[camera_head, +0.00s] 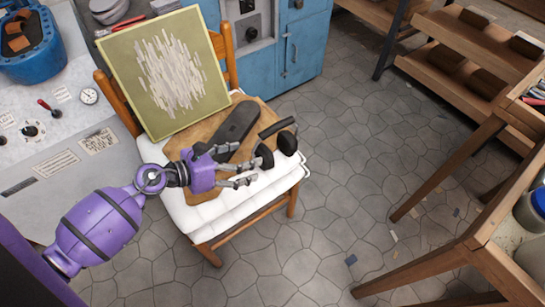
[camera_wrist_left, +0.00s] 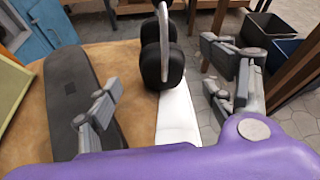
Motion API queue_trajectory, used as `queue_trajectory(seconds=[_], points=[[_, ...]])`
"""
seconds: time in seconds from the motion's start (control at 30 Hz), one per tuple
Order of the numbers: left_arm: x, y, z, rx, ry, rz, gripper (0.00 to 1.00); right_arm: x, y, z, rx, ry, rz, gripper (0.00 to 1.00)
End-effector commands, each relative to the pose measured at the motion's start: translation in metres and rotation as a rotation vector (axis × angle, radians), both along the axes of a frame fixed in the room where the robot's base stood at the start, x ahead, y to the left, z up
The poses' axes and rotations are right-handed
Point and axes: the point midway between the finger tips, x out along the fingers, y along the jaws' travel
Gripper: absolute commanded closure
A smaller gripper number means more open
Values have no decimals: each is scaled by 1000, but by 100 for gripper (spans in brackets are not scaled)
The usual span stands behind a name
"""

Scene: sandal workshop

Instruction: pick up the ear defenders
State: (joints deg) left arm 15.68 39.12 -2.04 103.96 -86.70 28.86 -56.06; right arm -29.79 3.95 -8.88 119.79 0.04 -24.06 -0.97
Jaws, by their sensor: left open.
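The ear defenders (camera_head: 265,158) have black cups and a band. They rest near the right edge of a brown board (camera_head: 259,107) on a white-cushioned chair (camera_head: 198,215). In the left wrist view the ear defenders (camera_wrist_left: 163,66) stand upright, cups side by side, with a grey band above. My left gripper (camera_head: 245,166) is open and empty, just left of the ear defenders in the head view. In the left wrist view its fingers are spread on either side, with the cups ahead between them. My right gripper is not in view.
A long dark flat piece (camera_head: 237,122) lies on the board beside my left gripper; it also shows in the left wrist view (camera_wrist_left: 75,85). A framed picture (camera_head: 165,75) leans on the chair back. A wooden table (camera_head: 480,235) stands at right, with open floor between.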

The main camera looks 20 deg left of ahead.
Motion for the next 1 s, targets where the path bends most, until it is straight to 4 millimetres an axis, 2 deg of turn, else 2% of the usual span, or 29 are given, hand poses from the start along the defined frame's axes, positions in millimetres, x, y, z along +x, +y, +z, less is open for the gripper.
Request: queue_trajectory(seconds=[0.27, 0.6, 0.93, 1.0], points=[[20, -14, -9, 34, -17, -20, 25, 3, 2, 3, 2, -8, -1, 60], [48, -44, -31, 29, -14, -17, 25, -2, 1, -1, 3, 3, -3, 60], [53, -49, -34, 31, -13, -18, 25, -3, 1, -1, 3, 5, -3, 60], [53, -49, -34, 31, -13, -18, 33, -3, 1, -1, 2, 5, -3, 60]])
